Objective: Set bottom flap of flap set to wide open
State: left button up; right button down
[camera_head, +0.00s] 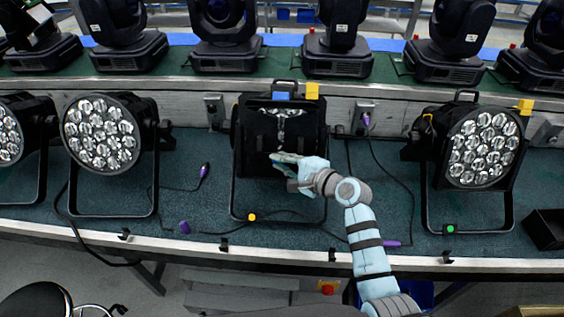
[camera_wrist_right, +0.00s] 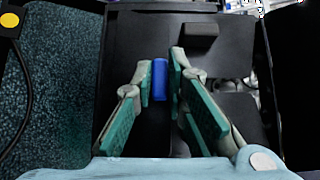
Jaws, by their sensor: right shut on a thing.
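The flap set (camera_head: 252,128) is on the front of the middle par can, and its black flaps cover most of the lens. A strip of lens (camera_head: 292,112) shows near the top. The bottom flap is the lower black panel, partly hidden by my right gripper (camera_head: 278,158). In the right wrist view a blue tab (camera_wrist_right: 159,80) stands up from a black panel (camera_wrist_right: 140,35), between the two green-padded fingers of my right gripper (camera_wrist_right: 160,68). The fingers are shut on this tab, though a small gap seems to show beside it. My left gripper is not in view.
Lit-face par cans stand at left (camera_head: 102,133) and right (camera_head: 483,150). Moving-head lights (camera_head: 338,42) line the shelf behind. Cables (camera_head: 385,175) lie on the teal bench top (camera_head: 200,150). A black bin (camera_head: 546,230) sits at the right end.

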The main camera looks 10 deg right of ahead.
jog(key=shift+f, duration=0.15)
jog(key=shift+s+a+f+n+t+y+b, duration=0.1)
jog(key=shift+s+f+n+t+y+b, duration=0.45)
jog(key=shift+b, duration=1.95)
jog(key=shift+s+a+f+n+t+y+b, duration=0.1)
jog(key=shift+s+n+t+b, duration=0.7)
jog(key=shift+b, duration=1.7)
jog(key=shift+s+a+f+n+t+y+b, duration=0.1)
jog(key=shift+s+f+n+t+y+b, duration=0.25)
jog(key=shift+n+t+b, duration=1.4)
jog(key=shift+r+m+g+b, duration=0.1)
jog(key=shift+m+g+b, duration=0.6)
jog(key=shift+g, duration=0.2)
jog(key=c, duration=1.6)
grip_release()
jog(key=shift+s, duration=0.1)
jog(key=v, duration=1.2)
